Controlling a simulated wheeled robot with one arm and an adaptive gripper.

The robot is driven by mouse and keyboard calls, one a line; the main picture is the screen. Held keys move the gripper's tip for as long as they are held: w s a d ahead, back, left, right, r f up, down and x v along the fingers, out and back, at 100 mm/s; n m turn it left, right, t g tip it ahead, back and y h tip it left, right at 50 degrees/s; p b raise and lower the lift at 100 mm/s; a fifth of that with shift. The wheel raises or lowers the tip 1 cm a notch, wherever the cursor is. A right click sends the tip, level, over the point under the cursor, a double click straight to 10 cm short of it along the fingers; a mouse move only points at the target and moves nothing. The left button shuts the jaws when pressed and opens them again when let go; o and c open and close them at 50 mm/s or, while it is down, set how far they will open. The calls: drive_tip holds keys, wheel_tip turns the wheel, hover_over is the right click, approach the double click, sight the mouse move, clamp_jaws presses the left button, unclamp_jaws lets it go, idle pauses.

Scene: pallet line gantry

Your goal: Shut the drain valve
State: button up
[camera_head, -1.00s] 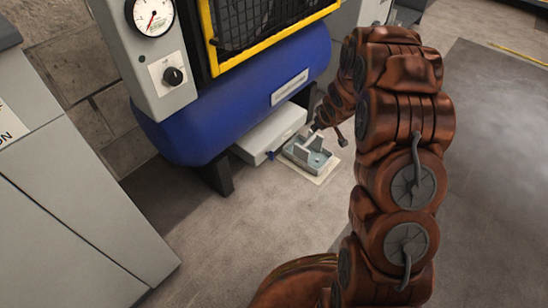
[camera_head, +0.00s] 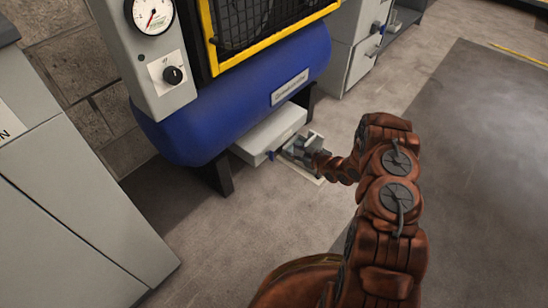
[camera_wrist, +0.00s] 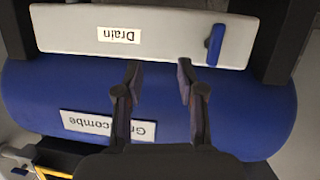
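The drain valve shows as a blue lever (camera_wrist: 214,45) near the right end of a pale grey box (camera_wrist: 75,30) labelled "Drain", upside down in the wrist view. The lever stands across the box's long side. In the head view the lever (camera_head: 271,155) is a small blue spot at the front of the box (camera_head: 262,140), under the blue tank (camera_head: 240,95). My gripper (camera_wrist: 158,72) is open and empty. Its fingertips appear left of the lever and below the box in the wrist view, apart from the lever. In the head view my gripper (camera_head: 303,147) is small and dark, beside the box.
A dark tank leg (camera_head: 217,176) stands left of the box. A grey cabinet (camera_head: 75,200) fills the left side. Open floor (camera_head: 240,240) lies in front.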

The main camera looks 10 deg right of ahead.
sight(273, 157)
drive_tip(key=shift+s+a+f+t+y, duration=1.1)
drive_tip(key=shift+s+a+f+y, duration=0.45)
drive_tip(key=shift+s+a, duration=0.75)
drive_tip(key=shift+r+b+x, duration=0.1)
drive_tip(key=shift+b+x, duration=0.6)
drive_tip(key=shift+x, duration=1)
drive_tip(key=shift+r+b+x, duration=0.15)
drive_tip(key=shift+b+x, duration=0.55)
drive_tip(key=shift+x, duration=0.95)
drive_tip(key=shift+c, duration=0.3)
clamp_jaws()
